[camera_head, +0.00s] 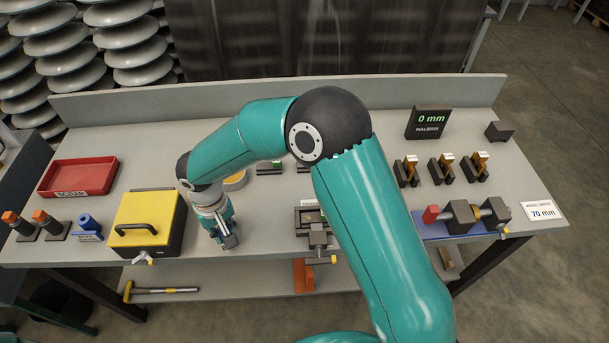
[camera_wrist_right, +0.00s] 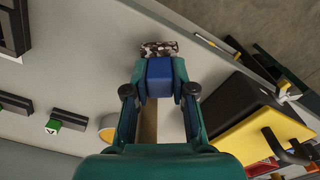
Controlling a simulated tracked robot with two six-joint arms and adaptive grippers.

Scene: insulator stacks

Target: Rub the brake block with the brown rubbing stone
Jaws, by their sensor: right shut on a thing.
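My right gripper (camera_head: 229,241) hangs over the front of the bench, between the yellow box and the small vise. In the right wrist view its fingers (camera_wrist_right: 160,97) are shut on a blue block (camera_wrist_right: 160,73) with a mottled brown-and-white piece (camera_wrist_right: 160,48) at its far end, likely the brown rubbing stone. Whether it touches the bench is unclear. I cannot tell which thing is the brake block. A small grey vise (camera_head: 318,236) at the front middle is partly covered by my right arm. My left gripper is not in view.
The yellow box (camera_head: 165,212) with a black handle stands left of the gripper. A red scrap tray (camera_head: 78,162) is at the left. Small dark blocks (camera_head: 268,168) stand behind. A clamp (camera_head: 462,215) on a blue mat and a 0 mm display (camera_head: 428,131) are at right.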

